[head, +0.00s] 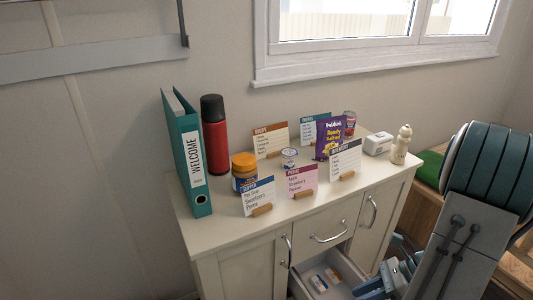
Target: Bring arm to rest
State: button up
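My arm (470,215), with teal and grey links, fills the right side of the head view in front of the cabinet. My gripper (378,284) is low at the bottom edge, just right of the open drawer (345,262). Only part of it shows among the arm's links, and its fingers are too small and covered to tell whether they are open or shut. No held object is visible. Small boxes (318,284) lie in the drawer.
The white cabinet (215,225) carries a teal binder (188,150), a red flask (215,140), an orange-brown jar (244,170), several cards, a purple packet (329,138) and a cream bottle (401,145). A window (380,35) is above. A wooden surface (515,270) is at right.

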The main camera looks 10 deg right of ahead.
jog(key=a+r+n+h+p, duration=0.5)
jog(key=a+r+n+p, duration=0.1)
jog(key=r+n, duration=0.6)
jog(key=a+r+n+t+h+p, duration=0.1)
jog(key=a+r+n+h+p, duration=0.4)
jog(key=r+n, duration=0.7)
notch_tip(320, 180, up, 4)
jog(key=shift+s+a+t+h+p, duration=0.3)
jog(key=shift+s+a+p, duration=0.15)
jog(key=shift+a+p, duration=0.65)
